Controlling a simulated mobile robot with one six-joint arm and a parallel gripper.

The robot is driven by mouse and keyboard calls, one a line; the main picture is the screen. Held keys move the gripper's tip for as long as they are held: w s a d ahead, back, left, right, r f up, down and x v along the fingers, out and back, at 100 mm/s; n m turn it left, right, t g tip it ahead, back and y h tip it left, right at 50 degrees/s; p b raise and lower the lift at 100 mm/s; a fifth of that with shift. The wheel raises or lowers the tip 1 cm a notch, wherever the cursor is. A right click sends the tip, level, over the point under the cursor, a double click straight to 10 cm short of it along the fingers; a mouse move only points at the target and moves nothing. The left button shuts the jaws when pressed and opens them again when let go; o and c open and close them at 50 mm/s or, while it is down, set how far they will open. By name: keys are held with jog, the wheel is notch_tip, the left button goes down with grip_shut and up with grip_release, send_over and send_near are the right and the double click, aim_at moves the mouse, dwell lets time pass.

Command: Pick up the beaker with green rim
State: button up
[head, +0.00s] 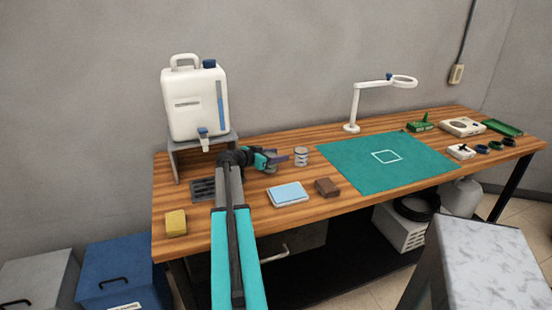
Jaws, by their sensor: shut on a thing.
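My gripper (276,160) is over the left-middle part of the table, at the end of my teal and dark grey arm. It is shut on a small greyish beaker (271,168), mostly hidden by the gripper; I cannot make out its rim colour. A second small pale beaker (301,156) with a dark band stands upright just right of my gripper. Its rim colour is too small to tell for sure.
A white canister (195,104) with a tap stands on a grey stand over a drain grate (203,190). A yellow sponge (176,222), light blue pad (287,194) and brown block (328,187) lie nearby. The green mat (420,160) is clear; a magnifier lamp (352,127) stands behind it.

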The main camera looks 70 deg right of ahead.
jog(key=shift+r+b, duration=0.45)
jog(key=shift+r, duration=0.95)
jog(key=s+a+b, duration=0.1)
jog(key=s+a, duration=0.1)
jog(key=a, duration=0.3)
jog(key=s+a+r+b, duration=0.1)
jog(key=s+a, duration=0.1)
jog(key=a, duration=0.2)
jog(key=s+a+b, duration=0.1)
jog(key=s+a, duration=0.1)
jog(key=a, duration=0.3)
jog(key=shift+s+a+r, duration=0.2)
jog(key=shift+a+r, duration=0.1)
